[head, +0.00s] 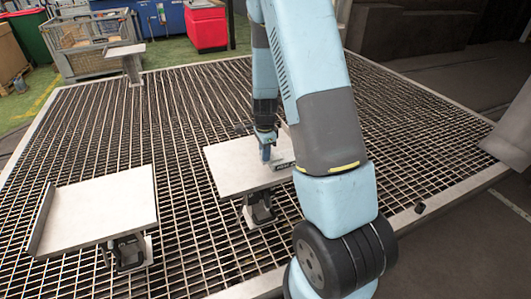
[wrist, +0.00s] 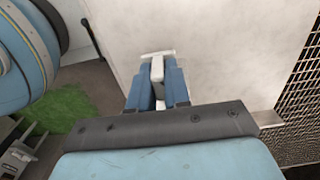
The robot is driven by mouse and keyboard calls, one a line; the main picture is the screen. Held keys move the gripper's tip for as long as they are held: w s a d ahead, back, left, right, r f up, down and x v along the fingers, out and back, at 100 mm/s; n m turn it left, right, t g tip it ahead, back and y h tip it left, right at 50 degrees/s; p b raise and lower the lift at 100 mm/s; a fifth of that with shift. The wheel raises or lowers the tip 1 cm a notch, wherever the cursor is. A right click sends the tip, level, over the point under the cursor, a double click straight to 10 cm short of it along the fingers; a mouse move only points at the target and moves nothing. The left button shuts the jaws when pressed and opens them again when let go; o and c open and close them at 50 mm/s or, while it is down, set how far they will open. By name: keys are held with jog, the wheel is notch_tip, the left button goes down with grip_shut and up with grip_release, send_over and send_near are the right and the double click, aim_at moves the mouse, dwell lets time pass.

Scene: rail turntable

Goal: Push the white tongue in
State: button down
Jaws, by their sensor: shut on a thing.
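In the wrist view, a small white T-shaped piece, which looks like the white tongue (wrist: 157,56), stands between the two blue fingers of my gripper (wrist: 158,80). The fingers are shut on its stem, and its crosspiece shows just beyond the fingertips. A pale flat panel (wrist: 220,50) fills the view behind it. In the head view, my gripper (head: 266,153) points down at the right part of a pale plate (head: 232,174) on a short stand. The tongue cannot be made out there, and my arm hides part of the plate's right side.
A second pale plate (head: 100,208) with a raised left edge stands at the left front, and a smaller one (head: 126,50) at the back left. All stand on a metal grating (head: 180,120). A wire crate (head: 92,45) and red bin (head: 207,28) are behind.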

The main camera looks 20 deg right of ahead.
jog(key=shift+d, duration=0.6)
jog(key=c, duration=1.2)
grip_release()
jog(key=shift+o, duration=0.2)
notch_tip(320, 180, up, 14)
jog(key=shift+f, duration=0.1)
